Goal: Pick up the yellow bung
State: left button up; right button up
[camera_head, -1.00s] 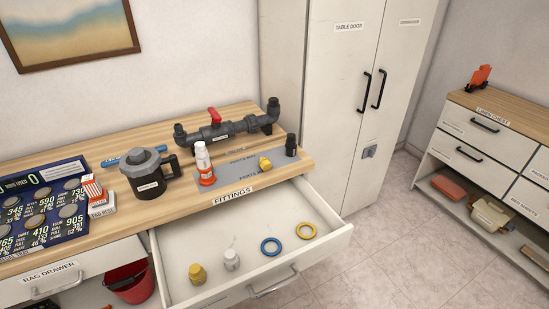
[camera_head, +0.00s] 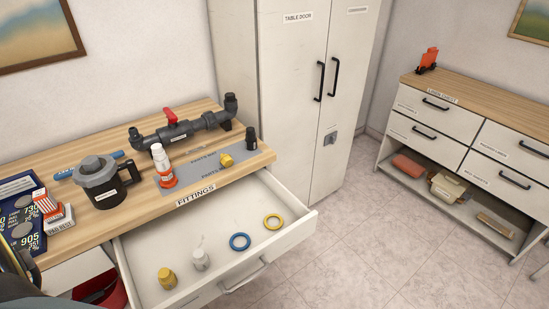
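A yellow bung-shaped piece (camera_head: 167,278) stands in the front left of the open fittings drawer (camera_head: 300,222). A white piece of similar shape (camera_head: 200,260) stands just right of and behind it. Another yellow fitting (camera_head: 226,160) lies on the grey mat (camera_head: 205,172) on the counter. Dark parts of my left arm, perhaps with the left gripper (camera_head: 27,268), show at the lower left edge, well left of the drawer. Its fingers cannot be made out clearly. My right gripper is not in view.
A blue ring (camera_head: 240,242) and a yellow ring (camera_head: 273,222) lie in the drawer. The counter holds a dark pump pot (camera_head: 107,183), a white and orange bottle (camera_head: 162,165) and a pipe with a red valve (camera_head: 180,130). The floor to the right is clear.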

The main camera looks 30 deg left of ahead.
aim_at(226, 160)
jog(key=z, duration=0.05)
jog(key=i, duration=0.8)
jog(key=u, duration=2.05)
